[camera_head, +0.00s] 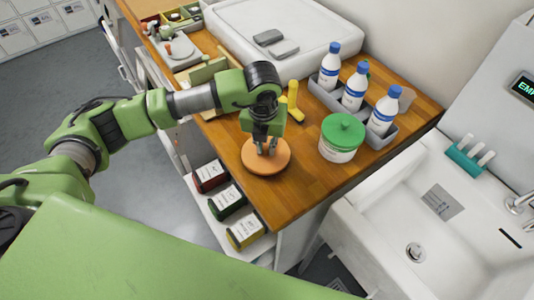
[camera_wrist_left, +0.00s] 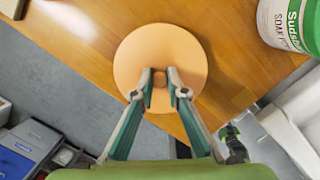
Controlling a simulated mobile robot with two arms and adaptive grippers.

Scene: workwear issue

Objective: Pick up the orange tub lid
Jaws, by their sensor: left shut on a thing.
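The orange tub lid (camera_head: 262,167) is a round disc with a small knob, at the front edge of the wooden counter. My left gripper (camera_head: 266,148) comes down on it from above. In the left wrist view the lid (camera_wrist_left: 158,42) fills the middle, and the gripper's fingers (camera_wrist_left: 159,80) are closed on its knob from both sides. I cannot tell whether the lid rests on the counter or is slightly above it. My right gripper is not seen.
A white tub with a green lid (camera_head: 342,136) stands right of the orange lid. Behind it, white bottles (camera_head: 353,88) stand in a grey caddy. A yellow object (camera_head: 292,101) lies behind my gripper. The sink (camera_head: 440,215) is at the right.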

